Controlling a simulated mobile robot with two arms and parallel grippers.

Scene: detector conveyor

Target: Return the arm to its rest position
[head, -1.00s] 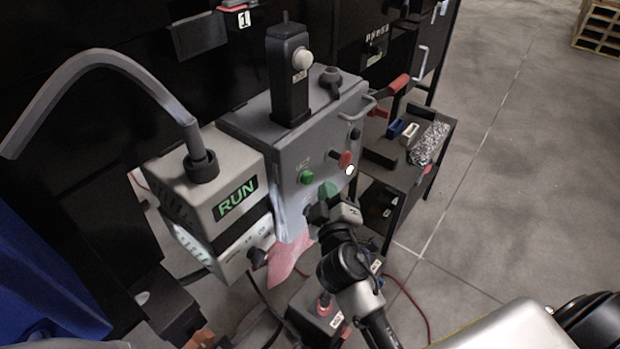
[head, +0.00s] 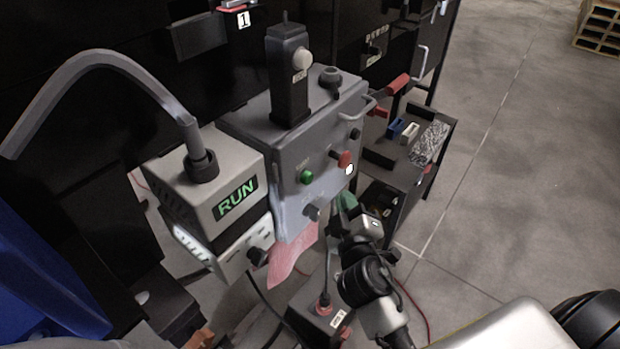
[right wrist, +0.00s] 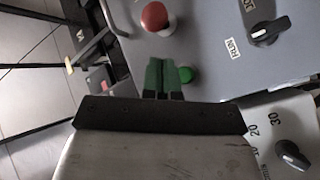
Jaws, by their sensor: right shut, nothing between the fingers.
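My right gripper (head: 345,204) is in front of the lower right part of the grey control box (head: 262,135). In the right wrist view its green fingers (right wrist: 168,78) are pressed together with nothing between them. They partly cover a green button (right wrist: 187,75), which shows as the green button (head: 307,177) in the head view. A red button (right wrist: 153,17) and a dark selector knob (right wrist: 268,31) are also on the panel. From these frames I cannot tell whether the fingertips touch the box. My left gripper is not in view.
A grey unit with a lit RUN display (head: 237,199) stands left of the box. A dark side table (head: 392,177) with small blocks is to the right. A small box with a red button (head: 324,308) is below. Open floor (head: 520,190) lies to the right.

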